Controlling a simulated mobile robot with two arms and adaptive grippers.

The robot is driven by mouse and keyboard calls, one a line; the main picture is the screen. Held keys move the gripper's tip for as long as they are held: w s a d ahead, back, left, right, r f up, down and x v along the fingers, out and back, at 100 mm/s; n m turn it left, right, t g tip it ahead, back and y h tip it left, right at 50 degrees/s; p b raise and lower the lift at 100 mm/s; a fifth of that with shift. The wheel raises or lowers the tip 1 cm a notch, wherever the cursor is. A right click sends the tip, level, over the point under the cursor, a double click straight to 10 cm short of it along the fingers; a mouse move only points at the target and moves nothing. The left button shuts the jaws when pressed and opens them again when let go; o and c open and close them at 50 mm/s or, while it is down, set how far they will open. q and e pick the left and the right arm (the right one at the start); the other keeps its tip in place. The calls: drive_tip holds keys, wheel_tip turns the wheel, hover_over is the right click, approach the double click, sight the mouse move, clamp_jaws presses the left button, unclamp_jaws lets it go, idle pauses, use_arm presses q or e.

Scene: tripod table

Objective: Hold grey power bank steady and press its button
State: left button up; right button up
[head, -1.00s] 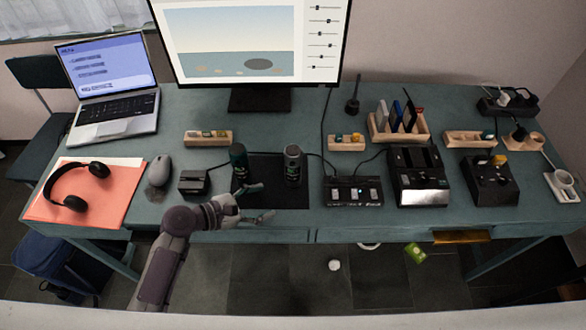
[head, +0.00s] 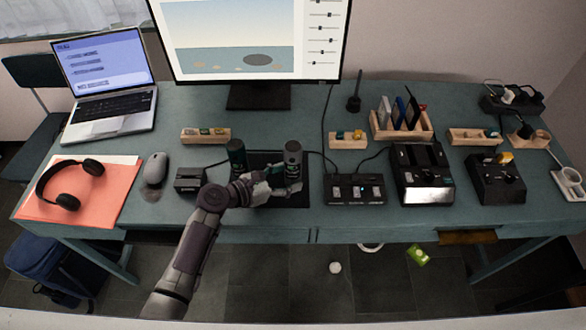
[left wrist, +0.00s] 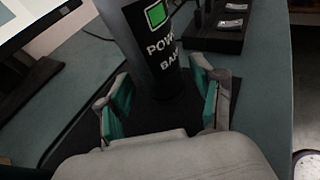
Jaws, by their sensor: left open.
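The grey power bank (head: 293,158) stands upright on a black mat (head: 262,200) near the middle of the desk. In the left wrist view the power bank (left wrist: 158,55) shows white "POWER BANK" lettering and a bright green square (left wrist: 156,14); its top is cut off. My left gripper (head: 284,184) is open right at the power bank's front. In the left wrist view the teal-padded fingers of the gripper (left wrist: 163,88) stand to either side of its lower part, with gaps visible. I cannot tell which part is the button. My right gripper is out of view.
A second dark cylinder (head: 237,157) stands left of the power bank, close to my left arm. A small black box (head: 190,179) is further left, a switch panel (head: 354,189) to the right. The monitor (head: 258,95) rises behind.

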use_arm(q)
drive_tip(key=shift+w+d+f, duration=0.15)
drive_tip(key=shift+w+d, duration=0.1)
drive_tip(key=shift+d, duration=0.15)
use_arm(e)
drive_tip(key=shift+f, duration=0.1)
use_arm(q)
drive_tip(key=c, duration=0.8)
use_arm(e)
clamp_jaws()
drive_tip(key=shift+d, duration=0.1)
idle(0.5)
